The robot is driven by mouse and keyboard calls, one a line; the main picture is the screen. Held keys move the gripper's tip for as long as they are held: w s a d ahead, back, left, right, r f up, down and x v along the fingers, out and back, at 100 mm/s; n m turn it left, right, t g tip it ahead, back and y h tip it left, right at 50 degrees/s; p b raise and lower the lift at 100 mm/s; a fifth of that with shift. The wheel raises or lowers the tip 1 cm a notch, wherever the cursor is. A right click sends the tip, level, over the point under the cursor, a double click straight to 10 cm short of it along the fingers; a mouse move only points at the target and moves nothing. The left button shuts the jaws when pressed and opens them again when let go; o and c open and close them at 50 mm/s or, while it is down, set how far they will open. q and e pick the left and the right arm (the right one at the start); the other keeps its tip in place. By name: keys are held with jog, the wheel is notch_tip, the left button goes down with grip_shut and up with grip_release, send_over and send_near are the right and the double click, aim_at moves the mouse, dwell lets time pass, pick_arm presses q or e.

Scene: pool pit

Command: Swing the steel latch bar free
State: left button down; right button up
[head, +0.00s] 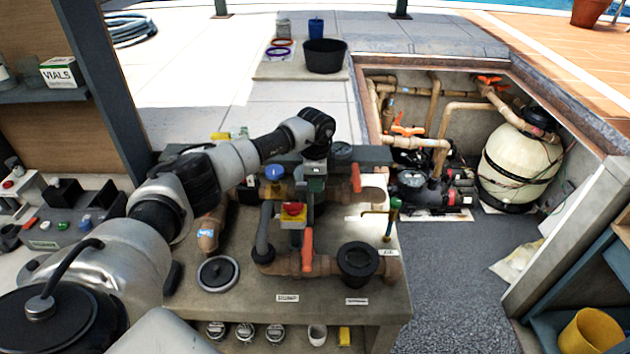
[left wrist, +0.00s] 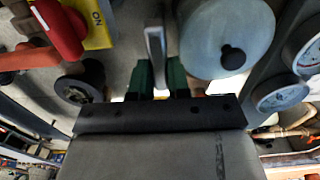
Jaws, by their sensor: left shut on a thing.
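The steel latch bar (left wrist: 155,42) shows in the left wrist view as a narrow grey upright bar at top centre. My left gripper (left wrist: 158,78) has its green fingers on both sides of the bar's lower end, shut on it. In the head view my left gripper (head: 315,168) points down over the pipework at the back of the bench; I cannot make out the bar there. A pale round lid (left wrist: 226,36) with a black knob lies just right of the bar. My right gripper is not in view.
A red handle on a yellow ON plate (left wrist: 98,28) is left of the bar; its red top (head: 293,209) shows in the head view. Gauges (left wrist: 281,94) stand close on the right. An orange lever (head: 307,248) and a black flange (head: 357,263) are in front.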

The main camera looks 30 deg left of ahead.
pick_arm(q)
jog(key=shift+r, duration=0.1)
jog(key=c, duration=1.1)
grip_release()
notch_tip(320, 180, up, 11)
jog(key=b, duration=0.3)
